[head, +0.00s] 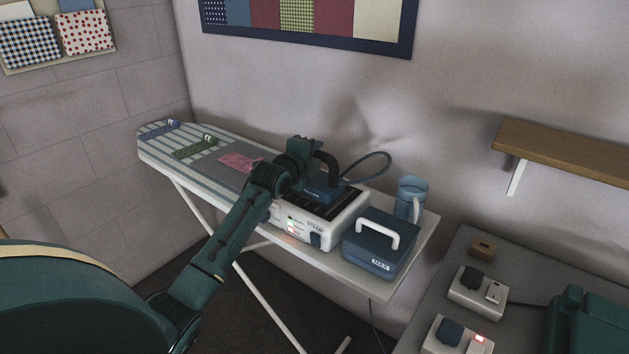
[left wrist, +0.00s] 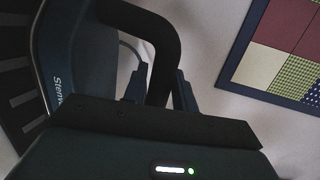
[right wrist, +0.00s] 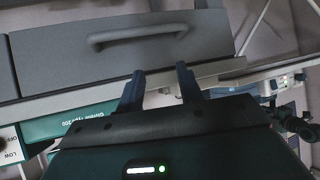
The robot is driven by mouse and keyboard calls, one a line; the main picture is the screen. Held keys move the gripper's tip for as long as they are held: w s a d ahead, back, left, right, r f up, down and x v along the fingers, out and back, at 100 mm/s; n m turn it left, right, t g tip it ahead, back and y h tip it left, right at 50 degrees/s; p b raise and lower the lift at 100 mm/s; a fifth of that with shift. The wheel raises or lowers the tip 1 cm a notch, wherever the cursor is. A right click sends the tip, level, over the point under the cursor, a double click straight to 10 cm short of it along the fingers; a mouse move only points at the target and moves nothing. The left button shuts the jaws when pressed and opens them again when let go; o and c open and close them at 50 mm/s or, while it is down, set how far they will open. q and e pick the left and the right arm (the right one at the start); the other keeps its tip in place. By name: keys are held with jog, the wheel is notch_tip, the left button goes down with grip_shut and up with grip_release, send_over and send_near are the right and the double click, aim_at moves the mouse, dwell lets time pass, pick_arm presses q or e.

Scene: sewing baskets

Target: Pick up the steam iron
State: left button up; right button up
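The steam iron (head: 322,188), dark blue with a black arched handle, rests on the white steam station (head: 351,211) on the ironing board. Its handle (left wrist: 163,45) shows close up in the left wrist view. My left gripper (head: 301,150) is at the handle, and its fingers (left wrist: 160,85) stand apart on either side of it. I cannot tell whether they touch it; their gap looks as wide as on my other gripper. My right gripper (right wrist: 160,85) is open and empty, facing a grey drawer front (right wrist: 120,55).
A blue box (head: 378,246) with a white handle and a blue jug (head: 411,196) stand right of the station. Spools (head: 195,146) and pink fabric (head: 240,161) lie at the board's left part. A grey table (head: 470,250) with switch boxes is at right. A wooden shelf (head: 560,155) juts from the wall.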

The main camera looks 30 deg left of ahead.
pick_arm(q)
grip_shut()
jog(key=shift+r, duration=0.3)
